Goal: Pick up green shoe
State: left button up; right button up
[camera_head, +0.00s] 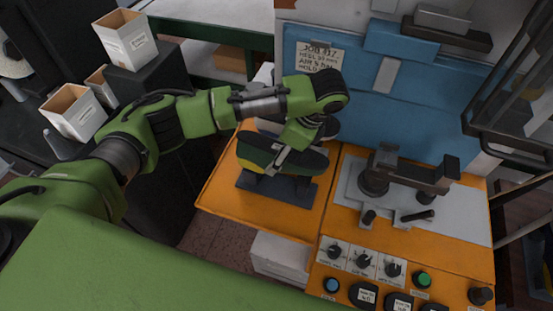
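A dark green shoe (254,150) with a yellow patch at its left end rests sole-up or on its side, I cannot tell which, over a dark grey stand (277,191) on the orange bench (222,188). My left arm comes in from the left and bends down over the shoe. My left gripper (281,158) is at the shoe's middle, with a grey finger against or just in front of it. The arm hides part of the shoe and the far finger, so whether the gripper is shut on it is unclear. My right gripper is not in view.
A grey clamp-like fixture (408,172) stands on a pale plate to the right. Knobs and buttons (364,259) line the bench front. A blue panel (420,105) with a paper note (318,56) rises behind. White boxes (127,38) stand at the upper left.

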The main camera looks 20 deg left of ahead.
aim_at(267, 165)
pick_arm(q)
jog(key=shift+s+a+f+p, duration=0.15)
jog(key=shift+s+a+f, duration=0.2)
jog(key=shift+f, duration=0.3)
jog(key=shift+s+a+f+p, duration=0.2)
jog(key=shift+a+f, duration=0.1)
jog(key=shift+f, duration=0.3)
jog(key=x, duration=0.3)
jog(key=shift+a+f+p, duration=0.3)
jog(key=shift+p, duration=0.05)
jog(key=shift+a+f, duration=0.25)
jog(key=shift+s+a, duration=0.1)
jog(key=shift+s, duration=0.15)
jog(key=shift+r, duration=0.1)
jog(key=shift+o, duration=1)
jog(key=shift+w+d, duration=0.15)
jog(key=shift+d, duration=0.05)
jog(key=c, duration=1.1)
jog(key=shift+d+r, duration=0.1)
jog(key=shift+c, duration=1.3)
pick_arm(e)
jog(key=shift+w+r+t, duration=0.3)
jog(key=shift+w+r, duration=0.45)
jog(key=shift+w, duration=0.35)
